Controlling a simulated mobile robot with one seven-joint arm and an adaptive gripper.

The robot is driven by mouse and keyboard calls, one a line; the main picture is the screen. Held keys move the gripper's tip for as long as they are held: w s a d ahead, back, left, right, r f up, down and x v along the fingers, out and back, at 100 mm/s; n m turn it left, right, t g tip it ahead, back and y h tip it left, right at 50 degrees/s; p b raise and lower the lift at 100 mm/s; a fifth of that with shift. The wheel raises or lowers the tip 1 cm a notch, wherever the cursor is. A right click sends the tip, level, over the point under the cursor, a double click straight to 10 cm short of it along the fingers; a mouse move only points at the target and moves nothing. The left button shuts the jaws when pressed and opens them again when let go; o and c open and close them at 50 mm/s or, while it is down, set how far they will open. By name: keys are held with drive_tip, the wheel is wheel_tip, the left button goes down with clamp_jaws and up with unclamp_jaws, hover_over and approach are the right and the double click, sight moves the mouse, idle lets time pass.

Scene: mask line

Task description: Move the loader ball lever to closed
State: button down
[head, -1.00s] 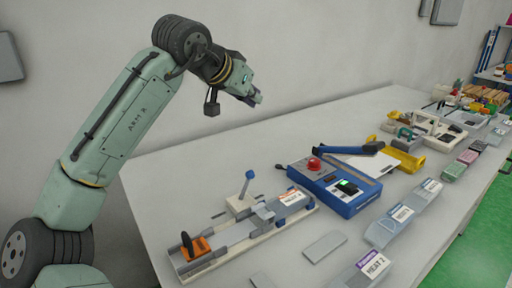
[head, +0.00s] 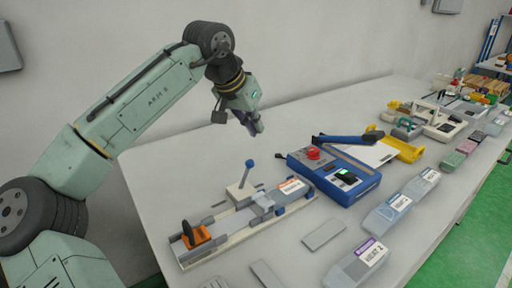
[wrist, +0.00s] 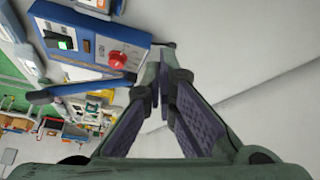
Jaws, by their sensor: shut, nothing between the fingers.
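The lever with a blue ball knob (head: 249,163) stands on a small white base (head: 240,191) at the back edge of the loader rail (head: 225,225). Its shaft leans slightly to the right in the head view. My gripper (head: 257,128) is shut and empty. It hangs in the air above and behind the ball knob, apart from it, with its fingers pointing down. The wrist view shows the fingertips (wrist: 163,70) drawn together with nothing between them. The lever does not show clearly in the wrist view.
A blue machine with a red button (head: 313,153) and a blue arm stands right of the rail; it also shows in the wrist view (wrist: 117,60). An orange clamp (head: 196,236) sits at the rail's left end. Labelled grey boxes (head: 388,214) line the front. The table behind the lever is clear.

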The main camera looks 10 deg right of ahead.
sight(245, 175)
wheel_tip(245, 175, down, 6)
drive_tip(key=p, duration=0.2)
drive_tip(key=shift+s+f, duration=0.25)
drive_tip(key=shift+s, duration=0.1)
drive_tip(key=shift+a, duration=0.15)
drive_tip(key=shift+s+a+r+h+b, duration=0.15)
drive_tip(key=shift+a+h+b, duration=0.15)
drive_tip(key=shift+h, duration=0.1)
